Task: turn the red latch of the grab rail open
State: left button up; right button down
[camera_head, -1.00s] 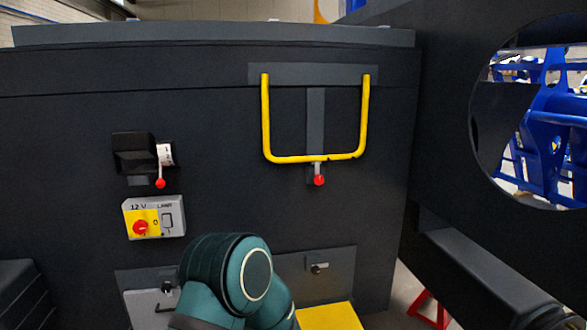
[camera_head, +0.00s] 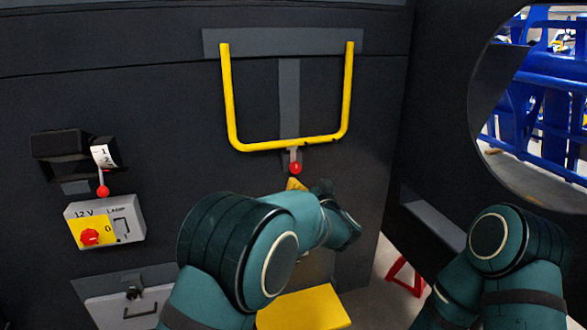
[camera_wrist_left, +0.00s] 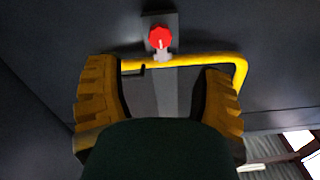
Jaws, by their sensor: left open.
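The yellow U-shaped grab rail (camera_head: 285,145) is fixed to the dark chassis wall, with its crossbar at the bottom. The red latch (camera_head: 295,168) hangs just under the middle of the crossbar on a short metal stem. My left gripper (camera_head: 318,187) is just below the latch, partly hidden by its own arm. In the left wrist view the open yellow fingers of the left gripper (camera_wrist_left: 160,70) are spread. The red latch (camera_wrist_left: 160,38) shows ahead, between the finger lines, beyond the grab rail (camera_wrist_left: 190,60). The fingers appear apart from it. My right gripper is out of view.
At left are a red-knobbed lever (camera_head: 103,190) and a 12 V lamp box (camera_head: 105,222) with a red switch. A yellow step (camera_head: 305,308) lies below. A dark panel with a round opening (camera_head: 480,110) stands at right.

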aim_at(296, 170)
pick_arm(q)
jog(key=x, duration=1)
jog(key=shift+w+a+f, duration=0.1)
jog(key=shift+w, duration=0.1)
grip_shut()
